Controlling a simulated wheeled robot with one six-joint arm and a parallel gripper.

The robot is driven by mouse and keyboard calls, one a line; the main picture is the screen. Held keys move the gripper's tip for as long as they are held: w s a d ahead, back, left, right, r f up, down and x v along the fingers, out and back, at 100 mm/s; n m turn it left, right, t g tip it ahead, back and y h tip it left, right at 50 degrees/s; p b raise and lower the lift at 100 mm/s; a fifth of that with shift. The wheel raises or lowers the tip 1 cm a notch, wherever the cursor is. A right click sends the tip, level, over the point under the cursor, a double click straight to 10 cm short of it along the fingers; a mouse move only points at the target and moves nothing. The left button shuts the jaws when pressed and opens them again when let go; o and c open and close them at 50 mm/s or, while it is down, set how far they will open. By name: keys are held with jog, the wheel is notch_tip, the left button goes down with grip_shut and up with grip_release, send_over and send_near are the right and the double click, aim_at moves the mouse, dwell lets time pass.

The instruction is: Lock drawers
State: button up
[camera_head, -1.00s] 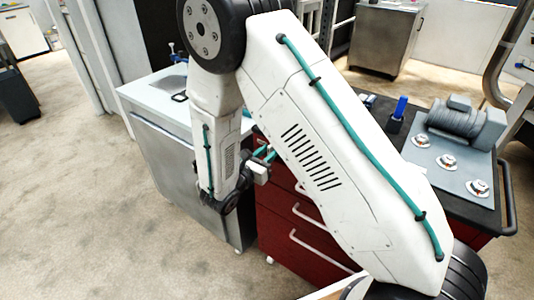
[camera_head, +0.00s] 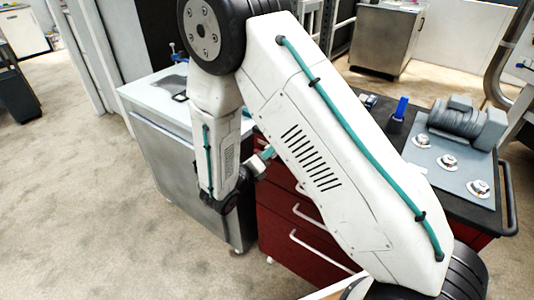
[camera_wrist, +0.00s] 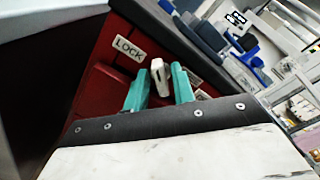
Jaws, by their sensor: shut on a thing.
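A red drawer cabinet (camera_head: 300,245) with pale bar handles stands under a dark worktop in the head view; my arm covers much of its front. In the wrist view, its red face carries a white "LOCK" label (camera_wrist: 130,49). A small white lock lever or key (camera_wrist: 161,76) sticks out to the right of the label. My gripper (camera_wrist: 160,71) has a teal finger on each side of this white piece and is shut on it. In the head view, my gripper (camera_head: 267,153) is at the cabinet's upper left corner, partly hidden by my arm.
A grey metal cabinet (camera_head: 170,165) stands close on the left of the red one. On the worktop are a grey motor (camera_head: 465,125) on a plate and a blue-handled item (camera_head: 400,109). Open floor (camera_head: 80,200) lies to the left.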

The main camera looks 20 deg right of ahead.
jog(key=shift+w+a+f+n, duration=0.1)
jog(key=shift+f+n, duration=0.05)
jog(key=shift+n, duration=3.75)
jog(key=o, duration=0.7)
jog(key=v, duration=0.8)
